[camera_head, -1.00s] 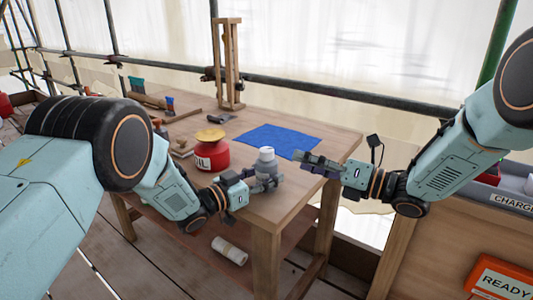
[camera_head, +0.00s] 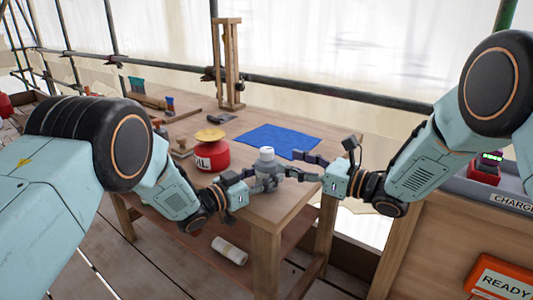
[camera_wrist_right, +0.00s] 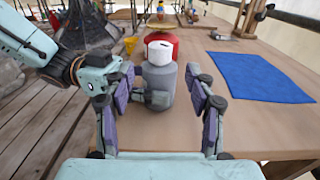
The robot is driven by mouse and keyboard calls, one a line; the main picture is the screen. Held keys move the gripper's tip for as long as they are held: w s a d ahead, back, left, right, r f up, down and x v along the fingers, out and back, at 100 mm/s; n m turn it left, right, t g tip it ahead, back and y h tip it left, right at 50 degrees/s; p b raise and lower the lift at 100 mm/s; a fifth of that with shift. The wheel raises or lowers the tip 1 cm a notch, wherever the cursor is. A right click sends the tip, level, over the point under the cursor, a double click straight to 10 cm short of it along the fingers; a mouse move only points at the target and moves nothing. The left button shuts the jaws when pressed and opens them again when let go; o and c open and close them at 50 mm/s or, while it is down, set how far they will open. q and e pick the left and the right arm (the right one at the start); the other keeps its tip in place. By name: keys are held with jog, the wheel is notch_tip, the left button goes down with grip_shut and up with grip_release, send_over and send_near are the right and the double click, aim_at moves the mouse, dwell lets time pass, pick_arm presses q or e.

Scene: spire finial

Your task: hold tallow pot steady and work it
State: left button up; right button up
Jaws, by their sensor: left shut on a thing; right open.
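The tallow pot appears to be the grey pot with a white lid (camera_head: 265,170), upright near the table's front right corner. It also shows in the right wrist view (camera_wrist_right: 160,80). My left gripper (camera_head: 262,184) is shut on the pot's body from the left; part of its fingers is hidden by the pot. My right gripper (camera_head: 298,165) is open to the right of the pot, its fingers pointing at it. In the right wrist view the pot stands beyond and between the open right fingers (camera_wrist_right: 163,100), with no clear contact.
A wooden frame (camera_head: 229,65) stands at the back. A white roll (camera_head: 229,250) lies below the tabletop. A charger tray (camera_head: 512,202) is at right.

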aim_at(266, 149)
jog(key=x, duration=0.8)
jog(key=shift+a, duration=0.15)
jog(key=shift+c, duration=0.4)
grip_shut()
jog(key=shift+w+n+g+y, duration=0.1)
jog(key=shift+n+g+y, duration=0.75)
jog(key=shift+g, duration=0.65)
jog(key=shift+n+g+y, duration=0.55)
jog(key=shift+n+g, duration=0.6)
jog(key=shift+g, duration=0.35)
jog(key=shift+n+g, duration=0.3)
jog(key=shift+g, duration=0.2)
jog(key=shift+o, duration=0.4)
grip_release()
